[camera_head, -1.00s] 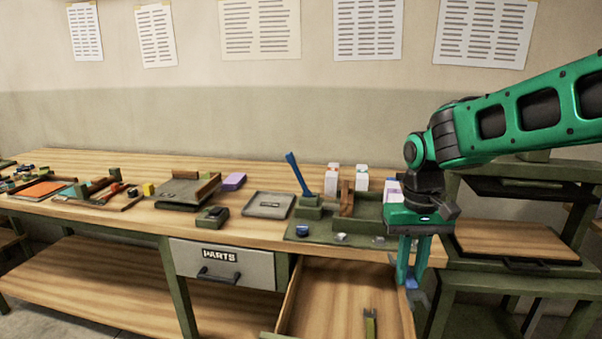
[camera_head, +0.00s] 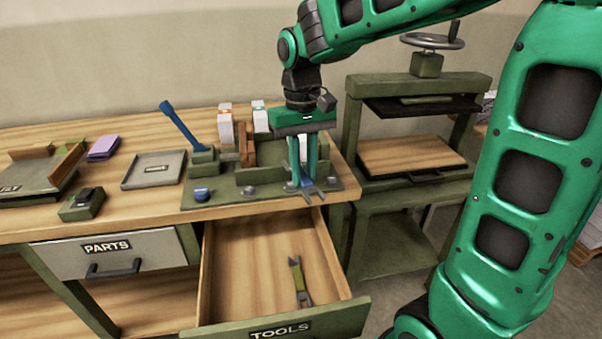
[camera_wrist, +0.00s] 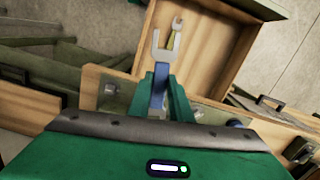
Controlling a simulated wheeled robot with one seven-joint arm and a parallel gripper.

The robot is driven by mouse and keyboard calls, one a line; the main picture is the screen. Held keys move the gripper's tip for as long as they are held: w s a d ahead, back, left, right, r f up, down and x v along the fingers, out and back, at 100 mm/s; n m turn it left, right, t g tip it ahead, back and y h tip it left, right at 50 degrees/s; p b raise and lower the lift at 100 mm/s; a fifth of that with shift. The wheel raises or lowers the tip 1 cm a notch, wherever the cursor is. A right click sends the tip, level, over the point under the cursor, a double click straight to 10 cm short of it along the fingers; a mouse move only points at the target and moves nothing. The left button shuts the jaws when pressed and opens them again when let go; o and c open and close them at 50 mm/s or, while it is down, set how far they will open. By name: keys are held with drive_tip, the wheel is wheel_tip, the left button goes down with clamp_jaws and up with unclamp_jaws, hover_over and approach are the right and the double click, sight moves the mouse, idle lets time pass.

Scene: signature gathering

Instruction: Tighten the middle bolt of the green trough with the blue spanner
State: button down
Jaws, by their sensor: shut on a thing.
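The green trough (camera_head: 268,172) stands on a green base plate (camera_head: 225,200) at the bench's front edge. Along the plate's front are a blue-topped bolt (camera_head: 201,194) at left, a grey middle bolt (camera_head: 249,190) and a grey bolt (camera_head: 291,186) at right. My gripper (camera_head: 308,180) points down at the plate's right end, shut on the blue spanner (camera_head: 311,190). In the wrist view the spanner (camera_wrist: 160,72) shows its grey open jaw pointing away from my gripper, toward the drawer. The spanner is right of the middle bolt, apart from it. Its height above the plate is unclear.
The open TOOLS drawer (camera_head: 232,268) juts out below the trough and holds a yellow-green spanner (camera_head: 301,281). A blue lever (camera_head: 180,125) rises left of the trough. A grey tray (camera_head: 153,170) lies further left. A press (camera_head: 415,150) stands at right.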

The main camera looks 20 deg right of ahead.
drive_tip(key=shift+w, duration=0.15)
drive_tip(key=shift+f, duration=0.65)
drive_tip(key=shift+m, duration=0.8)
drive_tip(key=shift+w+a+f, duration=0.1)
drive_tip(key=shift+a+f, duration=0.1)
drive_tip(key=shift+f, duration=0.7)
drive_tip(key=shift+s+a+f, duration=0.1)
drive_tip(key=shift+a+f, duration=0.05)
drive_tip(key=shift+f, duration=0.8)
drive_tip(key=shift+w+a+f, duration=0.1)
drive_tip(key=shift+a+f, duration=0.1)
drive_tip(key=shift+f, duration=0.7)
drive_tip(key=shift+r, duration=2.25)
